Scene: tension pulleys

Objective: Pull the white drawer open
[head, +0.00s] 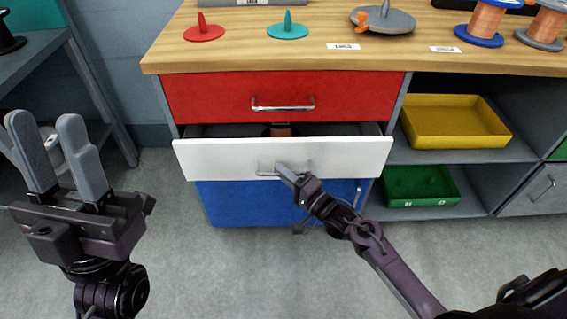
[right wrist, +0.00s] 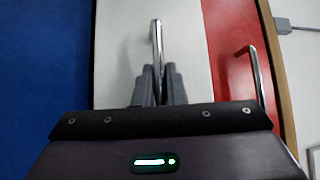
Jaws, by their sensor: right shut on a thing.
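The white drawer (head: 215,157) is the middle one of a stack of three and stands partly open, its front out past the red drawer above. My right gripper (head: 284,172) is at the middle of the white front, shut on the white drawer's metal handle (head: 268,170). In the right wrist view the fingers (right wrist: 158,85) close around this handle (right wrist: 157,45). My left gripper (head: 60,150) is open and empty at the left, well away from the drawers, fingers pointing up.
The red drawer (head: 220,95) above and the blue drawer (head: 230,205) below are shut. Wooden worktop (head: 250,45) carries spools and discs. Shelves at right hold a yellow tray (head: 455,135) and a green bin (head: 420,190). Floor in front is clear.

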